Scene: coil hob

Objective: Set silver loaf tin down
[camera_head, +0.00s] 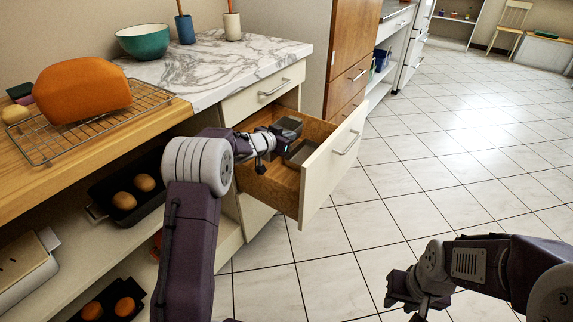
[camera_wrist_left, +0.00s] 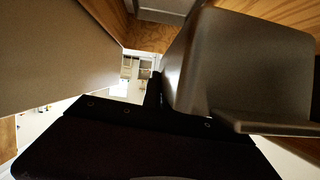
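The silver loaf tin (camera_head: 288,124) is in the open drawer (camera_head: 330,165), near its back; it looks dark grey in the head view. In the left wrist view the tin (camera_wrist_left: 235,60) fills the upper right, close against a dark finger, with its rim towards the camera. My left gripper (camera_head: 279,136) reaches over the drawer and appears shut on the tin; its far finger is mostly hidden. Whether the tin touches the drawer floor is hidden. A second grey tin (camera_head: 301,152) lies beside it in the drawer. My right gripper (camera_head: 405,292) is low over the floor, apparently empty, its opening unclear.
The marble counter (camera_head: 225,60) holds a teal bowl (camera_head: 143,41) and two utensil pots. An orange loaf (camera_head: 82,88) sits on a wire rack (camera_head: 150,97) on the wooden top. Buns in dark trays (camera_head: 97,214) are on shelves below. The tiled floor at right is clear.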

